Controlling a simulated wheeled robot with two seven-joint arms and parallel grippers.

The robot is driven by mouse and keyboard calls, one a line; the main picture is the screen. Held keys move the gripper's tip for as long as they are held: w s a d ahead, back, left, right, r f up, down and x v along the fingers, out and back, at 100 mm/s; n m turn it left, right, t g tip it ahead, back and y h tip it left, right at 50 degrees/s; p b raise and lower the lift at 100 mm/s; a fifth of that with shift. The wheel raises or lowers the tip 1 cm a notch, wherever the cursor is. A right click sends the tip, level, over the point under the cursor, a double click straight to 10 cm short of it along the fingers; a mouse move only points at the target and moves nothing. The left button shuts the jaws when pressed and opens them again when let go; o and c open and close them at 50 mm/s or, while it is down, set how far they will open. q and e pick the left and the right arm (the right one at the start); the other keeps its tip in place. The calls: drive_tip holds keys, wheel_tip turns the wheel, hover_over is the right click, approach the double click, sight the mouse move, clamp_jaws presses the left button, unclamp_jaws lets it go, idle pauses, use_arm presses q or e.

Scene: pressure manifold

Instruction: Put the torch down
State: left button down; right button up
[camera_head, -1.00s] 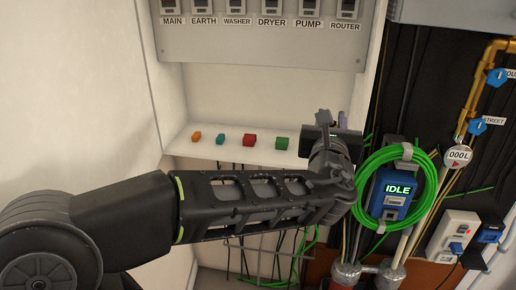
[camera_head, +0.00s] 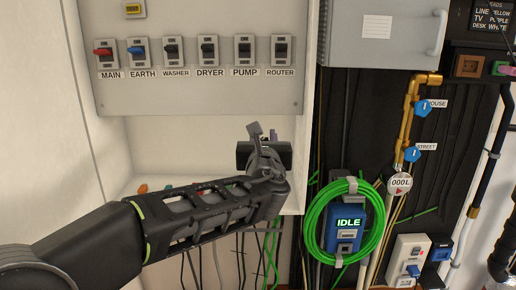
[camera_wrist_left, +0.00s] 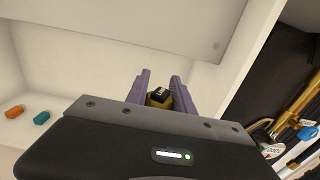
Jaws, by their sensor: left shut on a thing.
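My left gripper (camera_head: 272,136) is in front of the white back wall, below the breaker panel and above the right end of the small white shelf (camera_head: 125,183). In the left wrist view its two purple fingers (camera_wrist_left: 159,92) are shut on a short yellow and black thing (camera_wrist_left: 159,99), apparently the torch. Only the black end and part of the yellow body show; the rest is behind the gripper body. In the head view the torch cannot be made out. My right gripper is not in view.
An orange block (camera_wrist_left: 14,112) and a teal block (camera_wrist_left: 41,118) sit on the shelf; my arm hides part of it. The breaker panel (camera_head: 200,95) hangs above. To the right are a green hose coil (camera_head: 316,222) around a blue IDLE unit (camera_head: 346,234), and brass pipes (camera_head: 409,115).

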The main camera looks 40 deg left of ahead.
use_arm(q)
drive_tip(key=f+x, duration=0.2)
drive_tip(key=x, duration=0.9)
drive_tip(key=shift+p, duration=0.35)
drive_tip(key=shift+a, duration=0.1)
drive_tip(key=f, duration=0.5)
drive_tip(key=shift+w+a+b, duration=0.1)
drive_tip(key=shift+w+b, duration=0.1)
drive_tip(key=shift+b, duration=0.15)
drive_tip(key=c, duration=1.1)
unclamp_jaws()
